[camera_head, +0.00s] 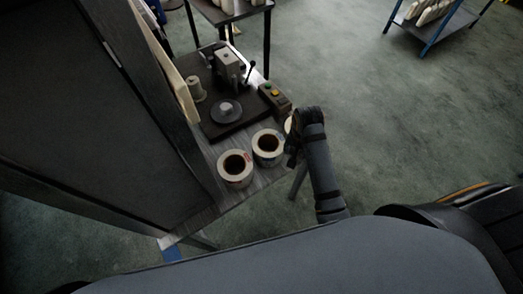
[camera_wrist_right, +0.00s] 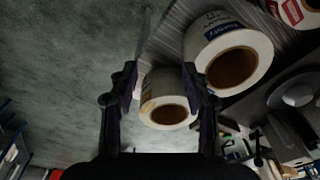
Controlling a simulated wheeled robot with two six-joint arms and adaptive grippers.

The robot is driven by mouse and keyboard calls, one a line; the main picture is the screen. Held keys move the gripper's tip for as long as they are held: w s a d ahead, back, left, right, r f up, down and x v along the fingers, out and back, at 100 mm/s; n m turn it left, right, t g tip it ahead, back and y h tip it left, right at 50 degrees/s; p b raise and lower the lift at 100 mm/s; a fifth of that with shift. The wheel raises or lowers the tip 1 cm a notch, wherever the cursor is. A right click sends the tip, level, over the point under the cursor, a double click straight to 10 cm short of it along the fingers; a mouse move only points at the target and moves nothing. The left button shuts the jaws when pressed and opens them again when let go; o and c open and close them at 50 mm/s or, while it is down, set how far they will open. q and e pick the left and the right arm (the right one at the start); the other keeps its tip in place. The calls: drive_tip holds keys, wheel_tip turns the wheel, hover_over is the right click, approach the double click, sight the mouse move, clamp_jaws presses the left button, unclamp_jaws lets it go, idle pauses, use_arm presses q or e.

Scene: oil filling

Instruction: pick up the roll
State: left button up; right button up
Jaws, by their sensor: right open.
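Two white rolls with dark brown cores, a front roll (camera_head: 221,172) and a middle roll (camera_head: 259,152), stand on the small table in the head view. A third roll (camera_head: 287,125) is mostly hidden behind my right gripper (camera_head: 292,150). In the right wrist view this third roll (camera_wrist_right: 151,94) appears between the two open fingers of my right gripper (camera_wrist_right: 160,76). I cannot tell whether the fingers touch it. The middle roll (camera_wrist_right: 203,45) is just right of the right finger, and part of another roll (camera_wrist_right: 290,12) shows at the top right. My left gripper is out of view.
The wood-grain table (camera_head: 196,217) also holds a dark machine (camera_head: 228,66) on a black base, a grey disc (camera_head: 226,109), a white spool (camera_head: 196,88) and a button box (camera_head: 274,95). A tall dark cabinet (camera_head: 95,110) borders it on the left. Open green floor (camera_head: 390,120) lies to the right.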

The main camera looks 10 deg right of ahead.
sight(278, 150)
drive_tip(key=w+a+m, duration=0.1)
drive_tip(key=w+a+m+g, duration=0.1)
drive_tip(key=w, duration=0.1)
drive_tip(key=w+a+m, duration=0.1)
drive_tip(key=w+a, duration=0.1)
drive_tip(key=shift+w+a+r, duration=0.1)
drive_tip(key=shift+w+r, duration=0.05)
drive_tip(key=shift+r, duration=0.1)
drive_tip(key=shift+w, duration=0.15)
drive_tip(key=f, duration=0.4)
drive_tip(key=shift+s+a+f+p, duration=0.15)
drive_tip(key=shift+s+f+p, duration=0.05)
drive_tip(key=shift+f+p, duration=0.2)
drive_tip(key=shift+f, duration=0.3)
wheel_tip(278, 150, down, 5)
drive_tip(key=shift+s+r+p, duration=0.1)
drive_tip(key=shift+r+p, duration=0.1)
drive_tip(key=shift+p, duration=0.5)
drive_tip(key=shift+f, duration=0.2)
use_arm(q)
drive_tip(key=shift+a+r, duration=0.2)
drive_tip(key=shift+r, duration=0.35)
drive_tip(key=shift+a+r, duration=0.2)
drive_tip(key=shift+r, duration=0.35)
use_arm(e)
clamp_jaws()
drive_tip(key=shift+r, duration=0.1)
